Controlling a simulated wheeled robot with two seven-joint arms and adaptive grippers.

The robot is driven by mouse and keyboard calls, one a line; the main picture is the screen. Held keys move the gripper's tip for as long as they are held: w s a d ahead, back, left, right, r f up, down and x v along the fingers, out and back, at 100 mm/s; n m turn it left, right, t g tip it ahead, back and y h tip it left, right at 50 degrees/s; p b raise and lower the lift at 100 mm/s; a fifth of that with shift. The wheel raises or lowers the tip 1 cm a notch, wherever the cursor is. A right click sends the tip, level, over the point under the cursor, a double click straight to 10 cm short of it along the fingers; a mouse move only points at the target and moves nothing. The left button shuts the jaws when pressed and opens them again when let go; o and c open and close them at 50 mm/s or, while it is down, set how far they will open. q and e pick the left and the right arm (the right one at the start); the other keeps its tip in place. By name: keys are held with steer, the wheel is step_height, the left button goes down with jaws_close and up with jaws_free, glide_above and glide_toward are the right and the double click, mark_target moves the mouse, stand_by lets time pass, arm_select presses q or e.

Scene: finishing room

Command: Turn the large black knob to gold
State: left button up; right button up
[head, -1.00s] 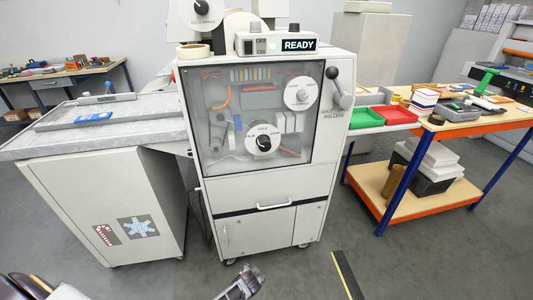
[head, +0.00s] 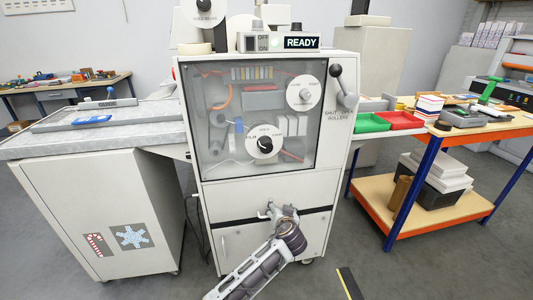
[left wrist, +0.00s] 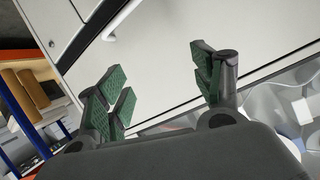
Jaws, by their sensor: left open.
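The large black knob (head: 265,145) sits on a white dial plate (head: 252,137) in the lower middle of the machine's panel, behind or within the clear window. The dial has lettering around it, too small to read surely. My left gripper (head: 273,209) is below the knob, in front of the machine's lower drawer front, apart from the knob. In the left wrist view, the left gripper (left wrist: 157,90) is open and empty, its green-padded fingers spread before the white cabinet front. My right gripper is not in view.
A black-knobbed lever (head: 340,84) stands on the machine's right side. A READY sign (head: 300,42) is on top. A grey-topped cabinet (head: 95,190) is left; a workbench with trays (head: 405,120) is right.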

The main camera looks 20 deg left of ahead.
arm_select(q)
steer(key=s+r+n+t+y+b, duration=0.1)
steer(key=s+r+n+y+b, duration=0.1)
steer(key=r, duration=0.9)
steer(key=s+r+n+t+y+b, duration=0.1)
steer(key=s+r+n+y+b, duration=0.1)
steer(key=r, duration=1)
steer(key=s+n+b, duration=0.1)
steer(key=s+n, duration=0.1)
steer(key=n, duration=0.1)
steer(key=shift+s+d+r+n+t+y, duration=0.2)
steer(key=shift+s+n+t+y, duration=0.1)
steer(key=shift+s+n+y, duration=0.1)
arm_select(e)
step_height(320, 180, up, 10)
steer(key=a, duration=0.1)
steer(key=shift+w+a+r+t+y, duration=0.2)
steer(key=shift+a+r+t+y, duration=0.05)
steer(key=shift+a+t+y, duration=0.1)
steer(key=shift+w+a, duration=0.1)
